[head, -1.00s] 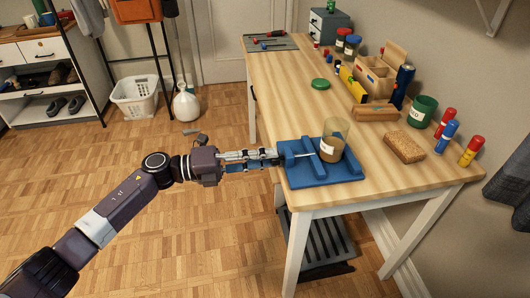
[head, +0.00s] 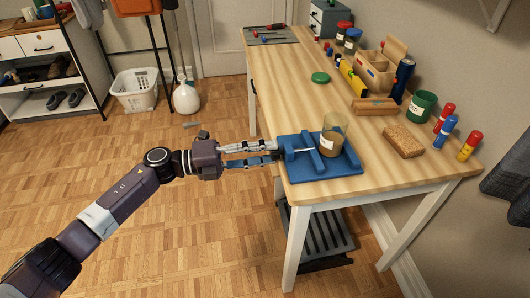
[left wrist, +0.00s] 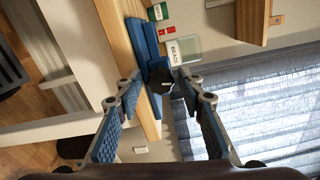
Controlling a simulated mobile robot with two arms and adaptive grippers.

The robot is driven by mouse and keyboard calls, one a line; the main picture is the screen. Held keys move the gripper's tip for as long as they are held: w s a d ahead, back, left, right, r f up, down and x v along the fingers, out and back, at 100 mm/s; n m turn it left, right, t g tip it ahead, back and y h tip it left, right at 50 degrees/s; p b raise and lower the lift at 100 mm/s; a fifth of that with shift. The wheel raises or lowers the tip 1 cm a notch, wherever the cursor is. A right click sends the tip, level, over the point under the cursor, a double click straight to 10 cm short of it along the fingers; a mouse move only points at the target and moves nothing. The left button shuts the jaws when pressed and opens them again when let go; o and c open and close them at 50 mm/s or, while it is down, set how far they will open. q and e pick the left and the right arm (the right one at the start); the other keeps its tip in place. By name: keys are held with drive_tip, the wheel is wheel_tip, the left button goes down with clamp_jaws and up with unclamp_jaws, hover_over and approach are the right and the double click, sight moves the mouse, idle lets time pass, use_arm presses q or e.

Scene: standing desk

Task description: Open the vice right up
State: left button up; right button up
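The blue vice (head: 343,167) sits on the near left corner of the desk. A clear jar (head: 333,138) with brown contents and a white label stands upright in it, beside a jaw; I cannot tell whether the jaws touch it. A pale screw rod (head: 303,150) runs towards the desk's left edge. My left gripper (head: 273,150) is at the screw's outer end, its fingers spread. In the left wrist view the dark knob (left wrist: 161,80) lies between the fingertips, with small gaps on both sides. The jar (left wrist: 186,49) shows beyond it. My right gripper is out of view.
A cork block (head: 403,142), a green pot (head: 422,106), several coloured markers (head: 446,133) and a wooden caddy (head: 378,72) stand along the wall side. A green lid (head: 320,77) lies mid-desk. The desk's middle is mostly clear.

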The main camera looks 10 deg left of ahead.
use_arm(q)
drive_tip(key=shift+o, duration=0.4)
drive_tip(key=shift+a, duration=0.1)
drive_tip(key=v, duration=1.2)
